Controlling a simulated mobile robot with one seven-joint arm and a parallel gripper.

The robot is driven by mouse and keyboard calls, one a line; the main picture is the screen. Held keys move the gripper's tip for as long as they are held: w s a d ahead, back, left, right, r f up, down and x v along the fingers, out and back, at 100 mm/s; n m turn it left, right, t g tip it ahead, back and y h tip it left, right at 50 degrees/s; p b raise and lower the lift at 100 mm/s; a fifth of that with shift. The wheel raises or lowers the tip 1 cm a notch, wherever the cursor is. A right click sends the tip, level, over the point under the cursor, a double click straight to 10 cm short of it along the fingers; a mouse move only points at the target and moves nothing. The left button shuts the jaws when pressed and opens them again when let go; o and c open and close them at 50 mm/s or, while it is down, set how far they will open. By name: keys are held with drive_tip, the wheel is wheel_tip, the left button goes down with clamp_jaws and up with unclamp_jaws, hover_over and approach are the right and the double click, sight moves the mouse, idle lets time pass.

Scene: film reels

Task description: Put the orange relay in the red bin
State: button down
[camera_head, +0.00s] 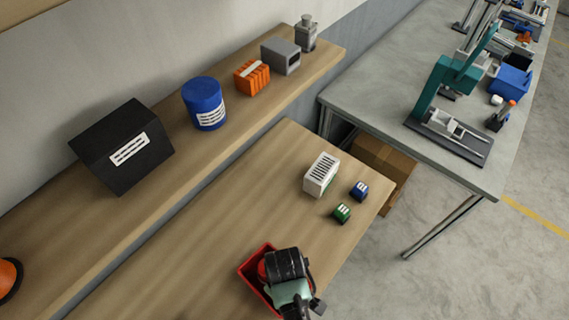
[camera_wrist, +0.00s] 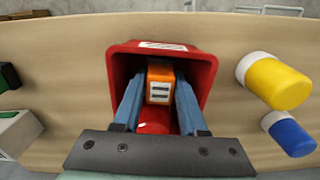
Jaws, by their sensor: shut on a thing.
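The red bin (camera_head: 252,267) stands on the lower wooden table, and my gripper is over it. In the wrist view the bin (camera_wrist: 202,60) opens toward me, with a white label on its far rim. My gripper (camera_wrist: 158,98) has its two blue fingers reaching into the bin's opening. In the head view my arm hides the relay.
A white block (camera_head: 321,174), a blue relay (camera_head: 359,191) and a green relay (camera_head: 342,213) stand on the table beyond the bin. A yellow cylinder (camera_wrist: 277,82) and a blue one (camera_wrist: 291,135) lie right of the bin. A shelf holds a black box (camera_head: 120,150).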

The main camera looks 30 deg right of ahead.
drive_tip(key=shift+f, duration=0.65)
drive_tip(key=shift+f, duration=0.2)
drive_tip(key=shift+c, duration=2.3)
unclamp_jaws()
drive_tip(key=shift+r, duration=0.15)
wheel_tip(320, 180, up, 11)
drive_tip(key=shift+r+b, duration=0.2)
drive_tip(key=shift+b, duration=0.2)
drive_tip(key=shift+r, duration=0.4)
